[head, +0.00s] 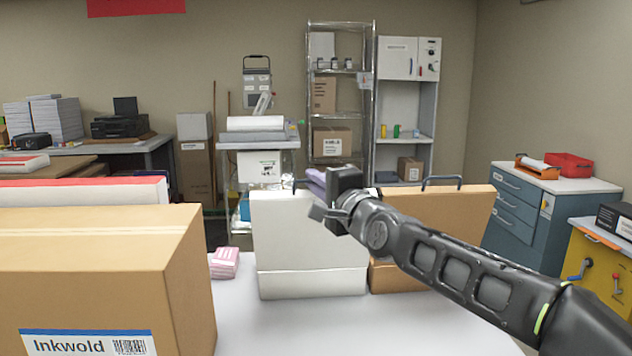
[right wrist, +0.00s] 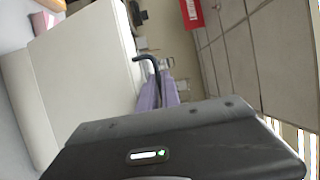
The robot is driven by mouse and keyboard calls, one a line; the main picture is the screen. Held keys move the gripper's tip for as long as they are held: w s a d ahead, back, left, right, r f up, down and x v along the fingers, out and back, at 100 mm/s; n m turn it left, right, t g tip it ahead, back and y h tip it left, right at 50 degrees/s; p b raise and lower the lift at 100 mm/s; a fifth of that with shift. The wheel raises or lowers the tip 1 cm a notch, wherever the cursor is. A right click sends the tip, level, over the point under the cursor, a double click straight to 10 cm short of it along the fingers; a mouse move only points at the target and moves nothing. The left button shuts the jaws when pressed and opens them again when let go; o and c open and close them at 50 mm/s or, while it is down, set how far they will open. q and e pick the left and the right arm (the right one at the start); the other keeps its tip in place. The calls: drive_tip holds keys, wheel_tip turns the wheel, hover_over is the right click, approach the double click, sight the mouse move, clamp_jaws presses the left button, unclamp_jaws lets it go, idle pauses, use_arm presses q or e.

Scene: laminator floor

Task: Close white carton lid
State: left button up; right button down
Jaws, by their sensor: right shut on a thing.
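The white carton (head: 312,284) stands on the white table. Its white lid (head: 285,235) shows as a tall upright panel above a seam, with a dark handle at its top edge. My left gripper is not in view.
A brown carton (head: 470,215) with a dark handle stands close at the right, partly behind my right arm. A large Inkwold box (head: 110,275) is at the front left. Pink pads (head: 224,263) lie left of the white carton. The table front (head: 330,325) is clear.

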drive_tip(key=shift+w, duration=0.15)
idle(0.4)
drive_tip(key=shift+w+r, duration=0.1)
drive_tip(key=shift+w, duration=0.45)
drive_tip(key=w+f+p, duration=0.2)
drive_tip(key=w+p, duration=0.1)
drive_tip(key=w, duration=0.9)
drive_tip(key=shift+w, duration=0.2)
drive_tip(key=shift+f, duration=0.1)
